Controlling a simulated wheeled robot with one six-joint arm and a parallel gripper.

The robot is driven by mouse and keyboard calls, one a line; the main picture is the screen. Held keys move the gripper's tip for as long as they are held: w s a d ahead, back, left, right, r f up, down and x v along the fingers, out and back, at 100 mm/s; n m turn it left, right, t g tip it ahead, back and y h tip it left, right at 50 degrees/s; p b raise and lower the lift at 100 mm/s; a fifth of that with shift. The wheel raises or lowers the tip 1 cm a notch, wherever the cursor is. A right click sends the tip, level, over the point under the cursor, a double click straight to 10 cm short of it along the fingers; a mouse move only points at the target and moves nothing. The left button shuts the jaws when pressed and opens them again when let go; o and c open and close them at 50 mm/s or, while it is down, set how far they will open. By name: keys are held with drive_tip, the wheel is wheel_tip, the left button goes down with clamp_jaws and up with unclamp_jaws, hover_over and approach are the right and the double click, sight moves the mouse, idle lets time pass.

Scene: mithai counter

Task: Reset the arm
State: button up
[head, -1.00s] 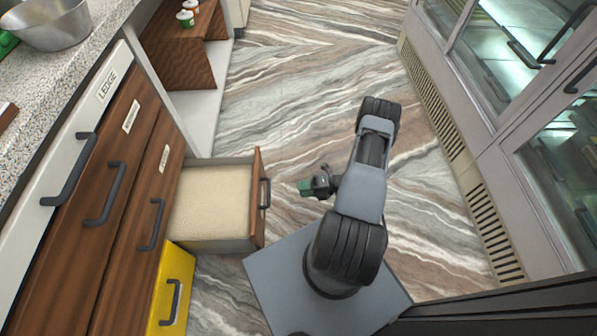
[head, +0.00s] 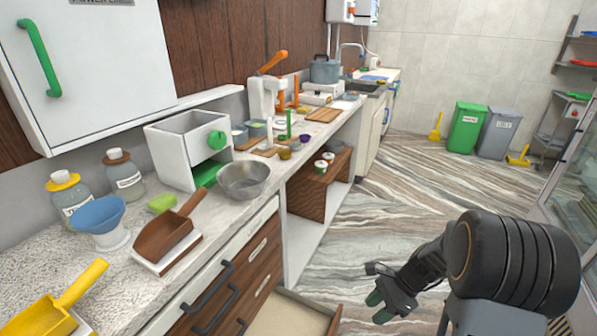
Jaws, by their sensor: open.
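My gripper (head: 384,304) is at the lower right of the head view, beyond the front of the counter and above the marble-patterned floor. Its green-tipped fingers are open and I see nothing between them. My arm is folded, with its large dark joint at the right edge of the picture. An open drawer (head: 292,316) of pale lining is to the left of my gripper, at the bottom edge; most of it is cut off.
The speckled counter (head: 120,268) on the left holds a metal bowl (head: 244,180), a brown scoop (head: 166,232), a yellow scoop (head: 50,306) and a blue funnel (head: 98,214). Green and grey bins (head: 466,127) stand at the back. The floor (head: 400,205) between is clear.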

drive_tip(key=s+a+r+n+t+h+p, duration=0.1)
drive_tip(key=r+n+p, duration=0.3)
drive_tip(key=r, duration=0.5)
drive_tip(key=s+a+r+n+t+h+p, duration=0.1)
drive_tip(key=s+r+n+t+h+p, duration=0.1)
drive_tip(key=r+n, duration=0.5)
drive_tip(key=s+a+r+n+t+h+p, duration=0.1)
drive_tip(key=s+r+n+h+p, duration=0.3)
drive_tip(key=r, duration=0.8)
drive_tip(key=shift+a+r+n+t+p, duration=0.35)
drive_tip(key=shift+n+t+p, duration=0.35)
drive_tip(key=shift+n+p, duration=0.4)
